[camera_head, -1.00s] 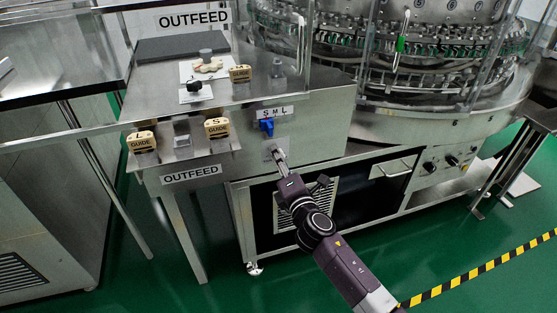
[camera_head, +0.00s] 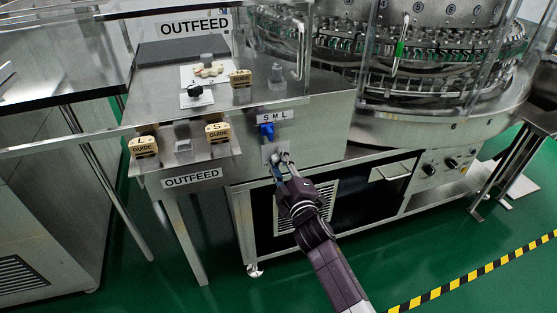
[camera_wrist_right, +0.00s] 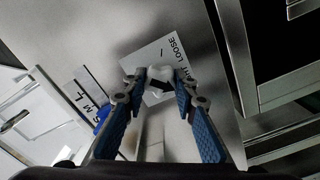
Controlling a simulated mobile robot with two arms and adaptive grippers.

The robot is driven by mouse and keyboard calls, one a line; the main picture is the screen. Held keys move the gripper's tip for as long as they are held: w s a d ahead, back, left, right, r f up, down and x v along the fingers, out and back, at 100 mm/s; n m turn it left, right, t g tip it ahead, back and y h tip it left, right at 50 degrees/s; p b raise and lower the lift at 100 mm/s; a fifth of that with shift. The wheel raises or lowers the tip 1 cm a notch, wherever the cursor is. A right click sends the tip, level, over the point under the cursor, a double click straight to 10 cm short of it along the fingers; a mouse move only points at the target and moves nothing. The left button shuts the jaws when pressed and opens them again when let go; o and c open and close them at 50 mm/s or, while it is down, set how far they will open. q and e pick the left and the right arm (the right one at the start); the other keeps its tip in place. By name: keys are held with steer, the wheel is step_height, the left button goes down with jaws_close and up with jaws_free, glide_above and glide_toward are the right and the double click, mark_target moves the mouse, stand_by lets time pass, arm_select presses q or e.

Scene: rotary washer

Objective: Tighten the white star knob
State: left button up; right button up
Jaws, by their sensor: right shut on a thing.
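The white star knob (camera_wrist_right: 160,75) sits on a small plate lettered "LOOSE" in the right wrist view. The plate (camera_head: 268,149) is on the front of the steel cabinet, below a blue pointer, in the head view. My right gripper (camera_head: 279,163) reaches up to the knob from below, with its tips at the plate. In the wrist view my right gripper (camera_wrist_right: 161,90) has one fingertip on each side of the knob and is shut on it. The fingers partly hide the knob and the plate's lettering. My left gripper is out of view.
The blue pointer (camera_head: 267,130) is just above, under an "S M L" label (camera_head: 273,117). Guide blocks (camera_head: 144,146) sit on the outfeed shelf to the left. A black knob (camera_head: 195,91) and a cream star-shaped part (camera_head: 208,69) lie on the cabinet top.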

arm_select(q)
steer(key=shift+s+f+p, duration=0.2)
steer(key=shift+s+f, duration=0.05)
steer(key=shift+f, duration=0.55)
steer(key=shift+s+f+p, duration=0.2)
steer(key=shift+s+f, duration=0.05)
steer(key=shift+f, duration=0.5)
arm_select(e)
steer(key=shift+f+m, duration=0.1)
steer(key=shift+m, duration=1.2)
steer(key=o, duration=1.2)
steer(key=shift+c, duration=0.2)
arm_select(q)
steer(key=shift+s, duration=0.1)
arm_select(e)
steer(key=shift+s, duration=0.1)
steer(key=v, duration=1.2)
